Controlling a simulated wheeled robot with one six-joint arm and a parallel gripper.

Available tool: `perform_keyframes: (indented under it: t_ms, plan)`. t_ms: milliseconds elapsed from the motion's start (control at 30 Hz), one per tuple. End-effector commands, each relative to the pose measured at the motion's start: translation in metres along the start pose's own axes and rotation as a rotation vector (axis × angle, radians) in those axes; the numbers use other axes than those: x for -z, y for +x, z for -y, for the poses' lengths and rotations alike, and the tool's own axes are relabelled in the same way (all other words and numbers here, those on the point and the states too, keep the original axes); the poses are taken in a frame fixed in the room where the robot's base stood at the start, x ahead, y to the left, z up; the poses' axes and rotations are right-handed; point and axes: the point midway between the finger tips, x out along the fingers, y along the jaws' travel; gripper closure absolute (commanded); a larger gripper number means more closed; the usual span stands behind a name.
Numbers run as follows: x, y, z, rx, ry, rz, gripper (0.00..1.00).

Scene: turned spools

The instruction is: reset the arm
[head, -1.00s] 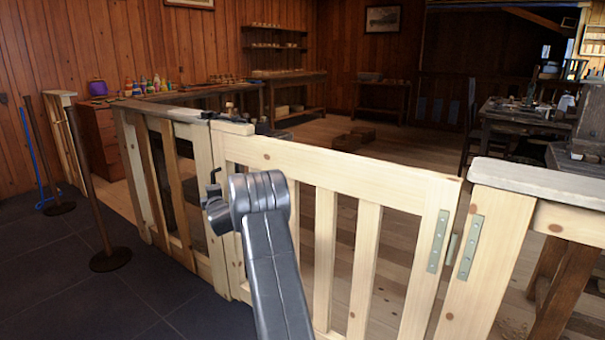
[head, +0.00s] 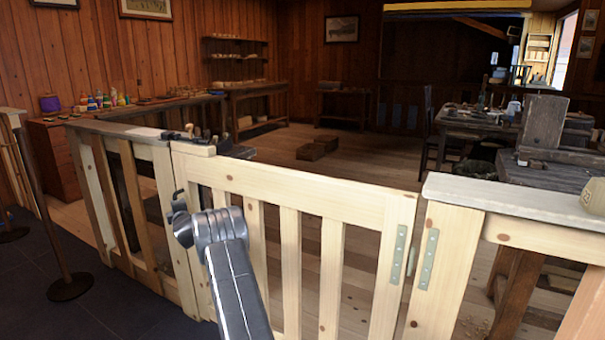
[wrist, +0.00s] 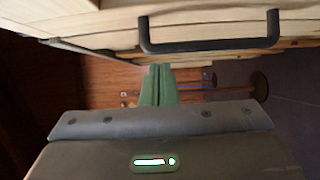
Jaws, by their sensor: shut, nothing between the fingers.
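My arm rises from the bottom of the head view, and my gripper is hidden there. In the wrist view my gripper (wrist: 158,70) has its green fingers together, with nothing between them. A pale wooden gate (head: 312,200) stands across the head view, its left end against the fence by a dark latch (head: 187,134) and its right end at metal hinges (head: 399,255). A black handle (wrist: 210,46) is on the pale wood in the wrist view, beside the fingers and apart from them.
A flat-topped post (head: 455,195) stands right of the gate. Fence panels (head: 125,190) and a stanchion (head: 68,285) are at left. Beyond lie open floor, low boxes (head: 318,148) and a cluttered worktable (head: 470,118). A bench with paint bottles (head: 100,100) is at back left.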

Motion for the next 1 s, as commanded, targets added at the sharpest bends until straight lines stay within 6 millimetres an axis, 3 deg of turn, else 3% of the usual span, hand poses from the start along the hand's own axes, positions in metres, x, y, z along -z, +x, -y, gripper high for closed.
perform_keyframes:
  t_ms: [400,1000]
  plan:
    - [-0.008,0.029,-0.001,0.0,0.0,0.0,1.0]
    - [-0.012,0.031,-0.003,-0.004,-0.007,0.001,1.0]
